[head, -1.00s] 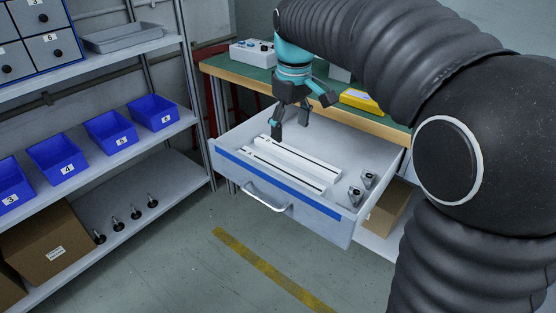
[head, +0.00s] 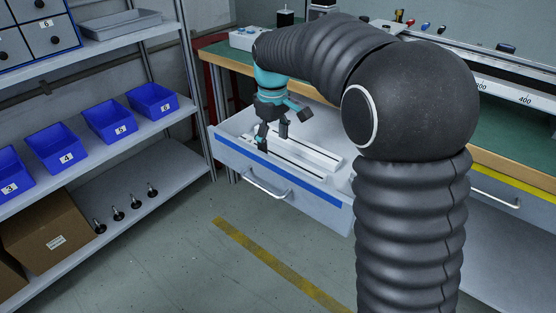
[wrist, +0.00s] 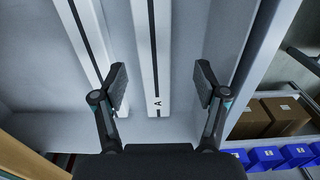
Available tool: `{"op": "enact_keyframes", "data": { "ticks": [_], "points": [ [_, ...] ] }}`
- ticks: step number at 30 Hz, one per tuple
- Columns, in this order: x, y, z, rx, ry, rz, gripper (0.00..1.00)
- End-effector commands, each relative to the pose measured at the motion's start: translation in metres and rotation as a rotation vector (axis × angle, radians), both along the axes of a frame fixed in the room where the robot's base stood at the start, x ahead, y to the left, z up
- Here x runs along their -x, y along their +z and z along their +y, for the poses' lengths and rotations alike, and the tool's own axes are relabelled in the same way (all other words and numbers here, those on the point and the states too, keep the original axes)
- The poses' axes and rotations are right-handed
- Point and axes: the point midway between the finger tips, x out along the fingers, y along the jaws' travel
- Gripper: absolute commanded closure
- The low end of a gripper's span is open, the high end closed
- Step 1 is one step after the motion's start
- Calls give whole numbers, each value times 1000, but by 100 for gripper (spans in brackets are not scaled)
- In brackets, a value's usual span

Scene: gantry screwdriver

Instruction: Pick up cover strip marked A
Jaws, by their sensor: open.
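The cover strip marked A (wrist: 151,70) is a long white strip with a dark line along it and the letter A near its end. It lies in the open drawer (head: 300,182). A second, similar strip (wrist: 88,42) lies to its left in the wrist view. My gripper (wrist: 160,88) is open and empty, with one finger on each side of strip A in that view. In the head view my gripper (head: 272,143) is over the left end of the drawer. The gap between fingers and strip is hard to judge, and my arm hides the drawer's right part.
The drawer's side wall (wrist: 255,60) is right of the fingers in the wrist view. The green-topped workbench (head: 505,138) stands behind. A shelf with blue bins (head: 152,99) is on the left. The floor (head: 200,270) in front is clear.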

Motion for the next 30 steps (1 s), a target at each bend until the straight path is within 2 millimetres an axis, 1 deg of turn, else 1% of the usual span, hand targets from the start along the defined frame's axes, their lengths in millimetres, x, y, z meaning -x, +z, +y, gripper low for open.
{"op": "enact_keyframes", "data": {
  "ticks": [2, 8, 12, 15, 22, 23, 24, 26, 27, 29, 30],
  "points": [
    [0, -5, -1, 1, -1, 1, 27],
    [-2, -31, -9, 0, -2, 3, 27],
    [-2, -47, -9, 0, -1, 1, 27],
    [-2, -52, -9, 0, -1, 1, 27],
    [-2, -52, -9, 0, -1, 0, 27],
    [-2, -52, -9, 0, -1, 0, 35],
    [-2, -52, -9, 0, -1, 0, 45],
    [-2, -52, -9, 0, -1, 0, 60],
    [-2, -52, -9, 0, -1, 0, 70],
    [-2, -52, -9, 0, -1, 0, 85],
    [-2, -52, -9, 0, -1, 0, 95]
  ]
}}
